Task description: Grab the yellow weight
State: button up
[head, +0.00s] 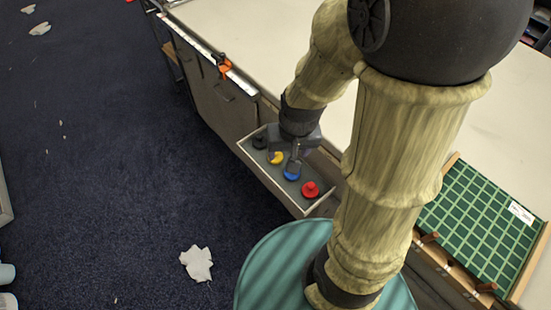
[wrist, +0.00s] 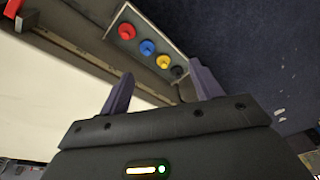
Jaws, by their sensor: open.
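The yellow weight (head: 276,158) is a small knobbed piece in a shallow open drawer (head: 306,211), between the black weight (head: 260,142) and the blue weight (head: 292,171). A red weight (head: 310,189) sits at the near end of the row. My gripper (head: 289,152) is over the drawer and partly covers the row in the head view. In the wrist view, my gripper (wrist: 161,70) is open and empty, and the yellow weight (wrist: 163,62) shows beyond and between the fingertips. The fingers look apart from it.
The drawer projects from the front of the long pale table (head: 240,28). A green gridded board (head: 482,222) lies to the right, with brown pegs by its near edge. An orange clamp-like thing (head: 224,66) is at the table edge. Dark floor (head: 110,150) is mostly open.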

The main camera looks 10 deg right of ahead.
jog(key=shift+o, duration=1.1)
jog(key=w+a+f+m+b, duration=0.1)
jog(key=a+f+b, duration=0.1)
jog(key=f, duration=0.5)
jog(key=a+f+m+g+h+b, duration=0.1)
jog(key=a+f+b, duration=0.1)
jog(key=f, duration=0.5)
jog(key=shift+w+f+m+b, duration=0.15)
jog(key=shift+w+m+b, duration=0.25)
jog(key=shift+b, duration=0.15)
notch_tip(320, 180, down, 13)
jog(key=w+m+t+h+b, duration=0.1)
jog(key=w+m+h+b, duration=0.1)
jog(key=m+h+b, duration=0.3)
jog(key=w+a+f+t+h+b, duration=0.1)
jog(key=w+a+t+h+b, duration=0.2)
jog(key=w+t+b, duration=0.3)
jog(key=a+t+b, duration=0.1)
jog(key=t+b, duration=0.1)
jog(key=shift+w+a+n+b, duration=0.25)
jog(key=shift+n+b, duration=0.05)
jog(key=shift+n, duration=0.1)
jog(key=shift+f, duration=0.1)
